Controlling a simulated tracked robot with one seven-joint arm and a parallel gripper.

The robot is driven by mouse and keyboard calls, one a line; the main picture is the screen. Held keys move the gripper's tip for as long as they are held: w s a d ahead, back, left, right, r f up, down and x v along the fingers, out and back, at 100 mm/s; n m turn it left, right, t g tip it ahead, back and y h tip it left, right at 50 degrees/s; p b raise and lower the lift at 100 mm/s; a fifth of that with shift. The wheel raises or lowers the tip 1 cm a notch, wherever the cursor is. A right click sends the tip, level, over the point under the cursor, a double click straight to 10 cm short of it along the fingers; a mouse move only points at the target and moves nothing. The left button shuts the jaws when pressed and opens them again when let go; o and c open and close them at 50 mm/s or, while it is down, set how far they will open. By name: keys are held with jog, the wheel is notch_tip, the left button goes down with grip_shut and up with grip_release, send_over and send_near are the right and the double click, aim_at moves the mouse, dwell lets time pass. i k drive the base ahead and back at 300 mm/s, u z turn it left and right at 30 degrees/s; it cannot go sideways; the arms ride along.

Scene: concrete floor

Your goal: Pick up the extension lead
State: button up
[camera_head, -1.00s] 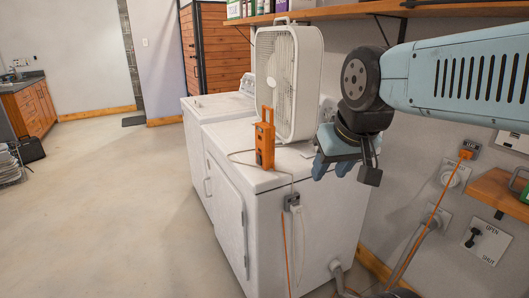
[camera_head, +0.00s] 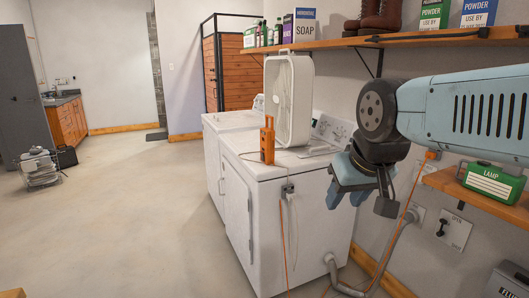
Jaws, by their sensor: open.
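The extension lead seems to be the orange cord with a grey socket end (camera_head: 288,189) at the top front edge of the nearer white machine. Its orange cord (camera_head: 283,232) hangs down the machine's front, and more orange cord runs from the wall at right toward the floor. A pale cable and plug hang at the socket. An orange upright device (camera_head: 267,143) with a handle stands on the machine top, with a thin cable leading toward the socket. My gripper (camera_head: 347,196) is open and empty, pointing down, right of the socket in the picture and apart from it.
A white box fan (camera_head: 289,100) stands on the nearer machine (camera_head: 265,220), with another white machine behind. A shelf (camera_head: 370,40) of bottles, boxes and boots runs above. A grey pipe (camera_head: 333,275) bends near the floor.

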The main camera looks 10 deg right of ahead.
aim_at(267, 134)
jog(key=i, duration=1.65)
jog(key=u, duration=0.85)
jog(key=k, duration=0.85)
jog(key=u, duration=0.2)
jog(key=i, duration=0.95)
jog(key=z, duration=0.1)
